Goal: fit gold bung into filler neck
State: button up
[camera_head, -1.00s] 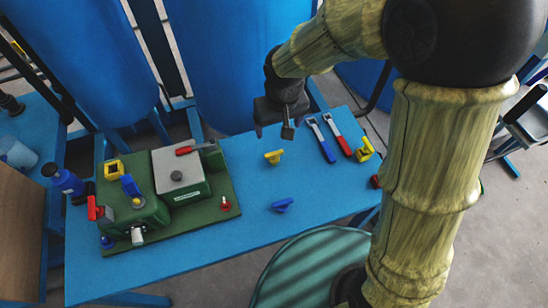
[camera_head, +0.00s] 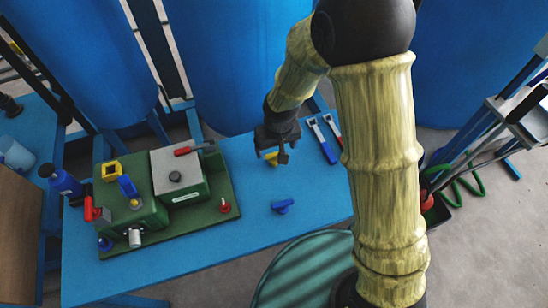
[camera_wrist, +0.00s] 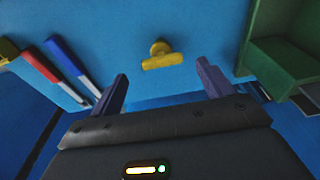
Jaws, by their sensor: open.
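The gold bung (camera_head: 271,159), a small yellow piece with a crossbar handle, lies or stands on the blue table, partly hidden by my gripper in the head view. My gripper (camera_head: 273,154) is open and empty above it. In the wrist view the bung (camera_wrist: 162,57) is ahead of and roughly midway between the spread fingertips (camera_wrist: 162,70), apart from both. The green autoclave unit (camera_head: 150,214) stands on a green base at the left, with several fittings on top. I cannot tell which one is the filler neck.
A blue handled piece (camera_head: 283,206) lies on the table nearer the front. A red piece (camera_head: 225,206) stands on the base's right side. Blue and red handled tools (camera_head: 322,140) lie right of my gripper. Blue tanks (camera_head: 238,60) stand behind. The table's middle is mostly clear.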

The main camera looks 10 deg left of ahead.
aim_at(274, 154)
jog(key=shift+w+a+f, duration=0.1)
jog(key=shift+a+f, duration=0.05)
jog(key=shift+f, duration=0.7)
jog(key=shift+w+a+f, duration=0.1)
jog(key=shift+f, duration=0.75)
jog(key=shift+w+a+f, duration=0.1)
jog(key=shift+a+f, duration=0.05)
jog(key=shift+f, duration=0.7)
jog(key=c, duration=1.1)
jog(key=shift+r, duration=0.15)
notch_tip(274, 154, up, 10)
jog(key=shift+f+p, duration=0.1)
jog(key=shift+p, duration=0.2)
